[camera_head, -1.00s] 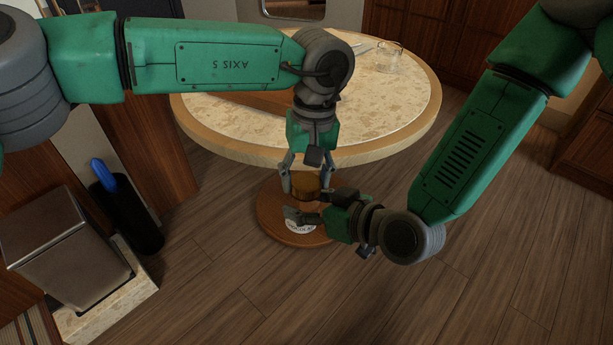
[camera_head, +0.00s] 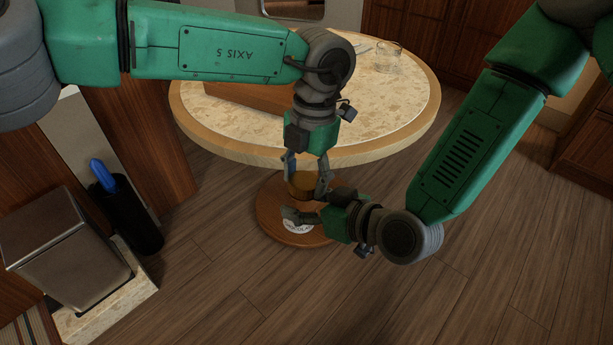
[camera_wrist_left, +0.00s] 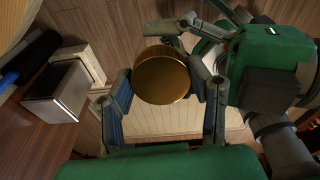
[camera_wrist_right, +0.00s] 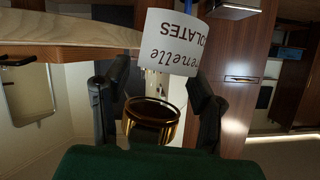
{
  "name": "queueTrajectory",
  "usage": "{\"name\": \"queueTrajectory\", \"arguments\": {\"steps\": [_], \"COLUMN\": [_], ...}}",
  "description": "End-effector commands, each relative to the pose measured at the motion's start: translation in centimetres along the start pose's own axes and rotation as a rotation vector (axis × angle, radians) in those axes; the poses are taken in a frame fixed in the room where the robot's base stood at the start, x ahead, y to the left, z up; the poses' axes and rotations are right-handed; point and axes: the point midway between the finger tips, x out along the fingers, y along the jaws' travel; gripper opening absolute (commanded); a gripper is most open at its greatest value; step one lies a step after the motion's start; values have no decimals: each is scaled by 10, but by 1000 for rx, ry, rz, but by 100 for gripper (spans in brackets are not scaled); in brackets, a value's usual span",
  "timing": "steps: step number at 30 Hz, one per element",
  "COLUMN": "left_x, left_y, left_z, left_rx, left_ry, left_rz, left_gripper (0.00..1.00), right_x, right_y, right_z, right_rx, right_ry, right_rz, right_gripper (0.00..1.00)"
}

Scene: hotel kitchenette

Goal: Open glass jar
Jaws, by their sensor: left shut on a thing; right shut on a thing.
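The glass jar has a white label (camera_head: 298,227) and a gold lid (camera_head: 303,185). My right gripper (camera_head: 302,212) comes from the right and is shut on the jar body. In the right wrist view the label (camera_wrist_right: 168,45) appears upside down, and the lid's gold ring (camera_wrist_right: 152,125) has a dark inside. I cannot tell whether the lid is loose.
A round table (camera_head: 390,125) with a pale stone top and wooden rim stands just behind, with a drinking glass (camera_head: 388,60) on it. A metal bin (camera_head: 65,245) and a dark holder with a blue handle (camera_head: 103,173) are at left. The floor at right is clear.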

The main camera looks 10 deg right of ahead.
Motion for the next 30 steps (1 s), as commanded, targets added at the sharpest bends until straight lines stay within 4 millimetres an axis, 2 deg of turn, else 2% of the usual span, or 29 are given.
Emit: {"name": "queueTrajectory", "arguments": {"steps": [1, 3, 7, 30], "left_x": [-1, -1, -1, -4], "left_y": [6, 6, 6, 1], "left_z": [2, 2, 1, -2], "left_rx": [-115, -274, -502, -487], "left_ry": [-10, -9, -8, -5], "left_rz": [7, 6, 2, -1], "left_gripper": [11, 11, 11, 11], "right_x": [-1, -1, -1, -1], "right_y": [-7, -7, -6, -1], "right_z": [0, 0, 0, 0], "right_rx": [-3, -3, -3, -1], "right_ry": [-1, -1, -1, -1], "right_rz": [-17, -17, -16, -4], "right_gripper": [0, 0, 0, 0]}}
